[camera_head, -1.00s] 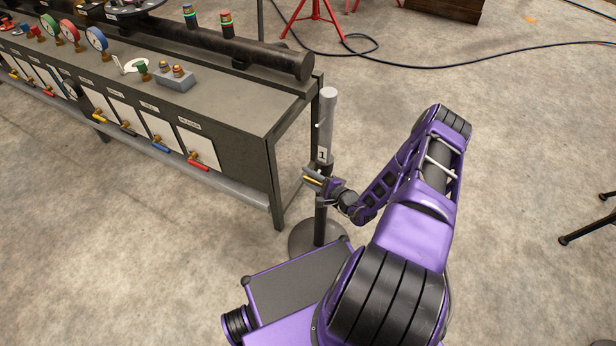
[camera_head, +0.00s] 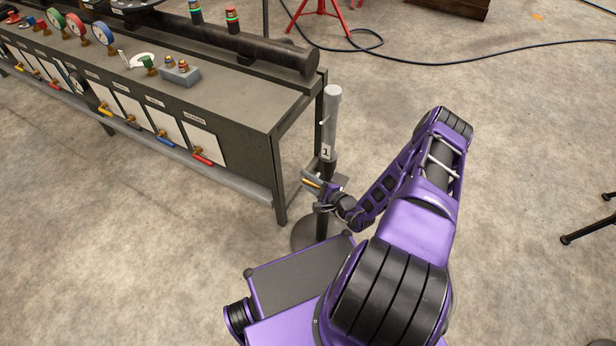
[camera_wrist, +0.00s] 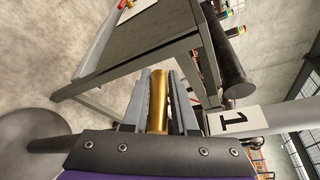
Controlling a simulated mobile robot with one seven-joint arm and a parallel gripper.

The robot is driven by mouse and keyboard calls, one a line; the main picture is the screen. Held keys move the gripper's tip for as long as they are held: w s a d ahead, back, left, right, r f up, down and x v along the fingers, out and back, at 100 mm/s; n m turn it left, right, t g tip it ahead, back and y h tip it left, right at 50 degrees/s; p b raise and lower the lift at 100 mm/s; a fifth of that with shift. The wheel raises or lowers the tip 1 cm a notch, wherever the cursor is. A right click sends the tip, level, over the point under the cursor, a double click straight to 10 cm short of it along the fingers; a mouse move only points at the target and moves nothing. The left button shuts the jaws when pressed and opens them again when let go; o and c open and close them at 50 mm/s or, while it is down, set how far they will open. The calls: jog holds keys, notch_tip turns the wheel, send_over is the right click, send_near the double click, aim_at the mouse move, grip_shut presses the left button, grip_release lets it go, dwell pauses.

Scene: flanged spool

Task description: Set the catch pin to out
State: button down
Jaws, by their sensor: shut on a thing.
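A brass-coloured round pin, which looks like the catch pin (camera_wrist: 158,102), lies lengthwise between the two grey fingers of my gripper (camera_wrist: 160,80) in the wrist view. My gripper (camera_head: 313,180) is shut on it. In the head view the pin shows as a small gold streak at the gripper, beside the upright post (camera_head: 332,115), just below the white label "1" (camera_head: 326,152). The label also shows in the wrist view (camera_wrist: 234,121), to the right of the fingers. Where the pin meets the post is hidden, so I cannot tell how far in or out it stands.
A grey bench (camera_head: 240,115) with gauges, valve handles and a black pipe (camera_head: 270,50) stands close to the left of the post. The post rises from a round floor base (camera_head: 303,235). A dark cable and red stand legs lie behind.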

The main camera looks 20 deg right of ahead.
jog(key=c, duration=0.9)
grip_release()
jog(key=shift+s+a+f, duration=0.2)
jog(key=shift+s+f, duration=0.15)
jog(key=shift+f, duration=0.1)
jog(key=shift+c, duration=0.2)
jog(key=shift+o, duration=0.9)
jog(key=shift+w+r, duration=0.15)
jog(key=shift+d, duration=0.1)
jog(key=v, duration=1.7)
jog(key=shift+s, duration=0.2)
jog(key=shift+d+r, duration=0.1)
jog(key=shift+r, duration=0.05)
